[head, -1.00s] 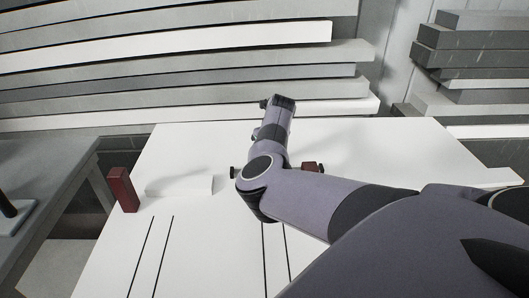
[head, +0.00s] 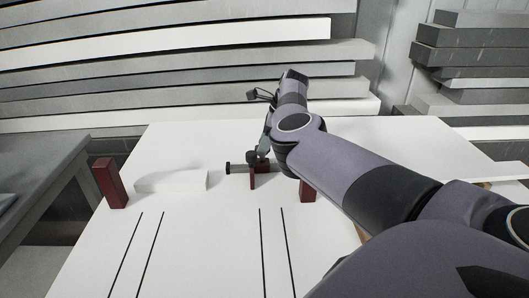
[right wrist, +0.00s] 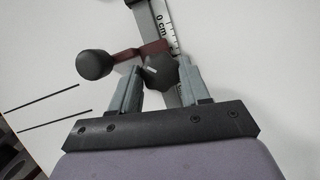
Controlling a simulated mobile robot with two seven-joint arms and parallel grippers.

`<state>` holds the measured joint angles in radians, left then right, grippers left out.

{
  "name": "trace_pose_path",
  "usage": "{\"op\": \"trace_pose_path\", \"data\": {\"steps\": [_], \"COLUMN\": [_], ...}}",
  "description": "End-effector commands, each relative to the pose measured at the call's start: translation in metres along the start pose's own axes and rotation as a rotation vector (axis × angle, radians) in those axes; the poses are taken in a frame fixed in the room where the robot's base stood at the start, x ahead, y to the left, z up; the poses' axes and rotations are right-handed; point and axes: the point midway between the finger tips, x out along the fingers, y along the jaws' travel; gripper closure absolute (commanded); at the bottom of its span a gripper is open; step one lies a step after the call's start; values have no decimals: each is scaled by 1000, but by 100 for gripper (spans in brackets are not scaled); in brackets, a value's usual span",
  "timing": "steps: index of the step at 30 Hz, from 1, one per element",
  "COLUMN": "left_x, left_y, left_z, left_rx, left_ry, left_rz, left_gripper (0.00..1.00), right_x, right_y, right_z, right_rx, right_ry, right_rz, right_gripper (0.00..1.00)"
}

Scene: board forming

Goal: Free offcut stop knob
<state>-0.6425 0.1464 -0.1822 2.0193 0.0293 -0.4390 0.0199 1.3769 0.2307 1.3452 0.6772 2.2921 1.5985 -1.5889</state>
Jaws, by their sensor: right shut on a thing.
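The offcut stop is a dark red piece (head: 259,178) with dark knobs, on a grey rail on the white table. In the right wrist view its red bar (right wrist: 153,48) crosses a rail with a "0 cm" scale (right wrist: 166,27). A lobed black knob (right wrist: 160,73) with a white mark sits between the fingers of my right gripper (right wrist: 158,80), which is shut on it. A round black knob (right wrist: 94,64) is left of it, outside the fingers. In the head view the gripper (head: 262,150) comes down at the stop, partly hiding it. My left gripper is not in view.
A dark red block (head: 111,183) stands at the table's left edge, beside a pale slab (head: 171,182). Another red block (head: 307,192) is partly behind my right arm. Stacked boards (head: 180,75) fill the back. The white table (head: 195,240) is clear in front, with dark lines.

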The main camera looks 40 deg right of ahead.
Motion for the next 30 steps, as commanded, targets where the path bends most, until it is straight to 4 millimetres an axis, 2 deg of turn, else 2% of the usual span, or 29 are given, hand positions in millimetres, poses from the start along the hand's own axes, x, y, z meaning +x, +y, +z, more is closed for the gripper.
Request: {"op": "trace_pose_path", "data": {"steps": [1,13,30], "left_x": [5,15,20], "left_y": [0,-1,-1], "left_z": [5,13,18], "left_rx": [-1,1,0], "left_ry": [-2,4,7], "left_rz": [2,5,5], "left_gripper": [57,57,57], "right_x": [3,2,0], "right_y": [-1,-1,-2], "right_z": [-1,-1,0], "right_rx": [-30,-181,-234], "right_ry": [-2,1,1], "right_rz": [12,74,96], "right_gripper": [84,84,84]}}
